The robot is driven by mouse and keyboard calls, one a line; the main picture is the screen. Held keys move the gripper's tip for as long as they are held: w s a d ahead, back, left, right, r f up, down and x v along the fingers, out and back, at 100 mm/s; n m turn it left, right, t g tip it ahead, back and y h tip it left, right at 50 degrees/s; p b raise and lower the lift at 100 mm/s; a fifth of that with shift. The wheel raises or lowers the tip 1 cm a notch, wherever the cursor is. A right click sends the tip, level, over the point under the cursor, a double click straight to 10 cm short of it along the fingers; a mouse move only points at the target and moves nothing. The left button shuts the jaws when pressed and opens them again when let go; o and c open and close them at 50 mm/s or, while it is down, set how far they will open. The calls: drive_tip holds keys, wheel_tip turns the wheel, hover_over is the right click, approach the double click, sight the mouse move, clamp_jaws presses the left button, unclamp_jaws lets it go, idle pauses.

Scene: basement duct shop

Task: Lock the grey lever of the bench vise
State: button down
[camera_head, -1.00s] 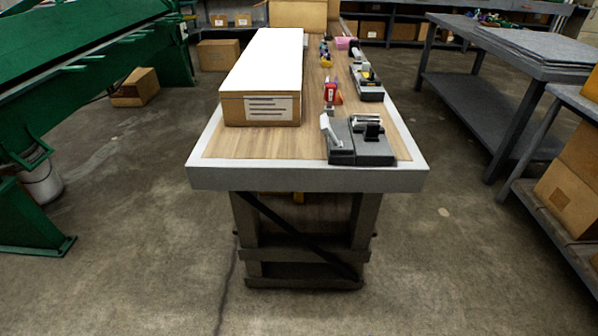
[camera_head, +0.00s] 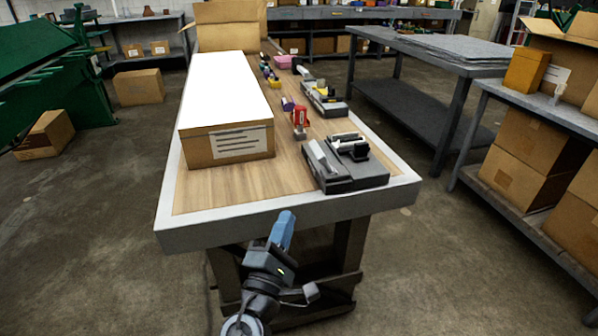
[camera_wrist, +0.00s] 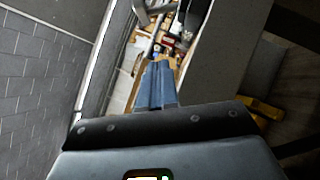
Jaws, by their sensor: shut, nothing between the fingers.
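The bench vise (camera_head: 345,163) is a dark grey block at the near right corner of the workbench (camera_head: 230,202). A light grey lever (camera_head: 319,155) stands tilted on its left side. A second metal part with a black piece sits on its right side. My gripper (camera_head: 284,222) is in front of the bench's near edge, below and left of the vise and apart from it. Its blue fingers are closed together and empty. In the wrist view my gripper (camera_wrist: 158,72) points along the bench, which appears steeply tilted; I cannot make out the lever clearly there.
A long white-topped cardboard box (camera_head: 228,145) fills the bench's left side. A red tool (camera_head: 299,120) and a black-and-grey device (camera_head: 324,100) lie behind the vise. Bare wood lies between box and vise. Shelves with cartons (camera_head: 530,140) stand at right, with floor between.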

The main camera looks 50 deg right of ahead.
drive_tip(key=shift+r, duration=0.1)
drive_tip(key=p+x, duration=0.1)
drive_tip(key=x, duration=0.9)
drive_tip(key=shift+d+p, duration=0.1)
drive_tip(key=shift+p, duration=0.3)
drive_tip(key=shift+s+d+r+p, duration=0.35)
drive_tip(key=shift+d+r, duration=0.15)
drive_tip(key=shift+d, duration=0.25)
drive_tip(key=shift+s+d+r+p, duration=0.25)
drive_tip(key=shift+s+d+r, duration=0.15)
drive_tip(key=shift+d, duration=0.4)
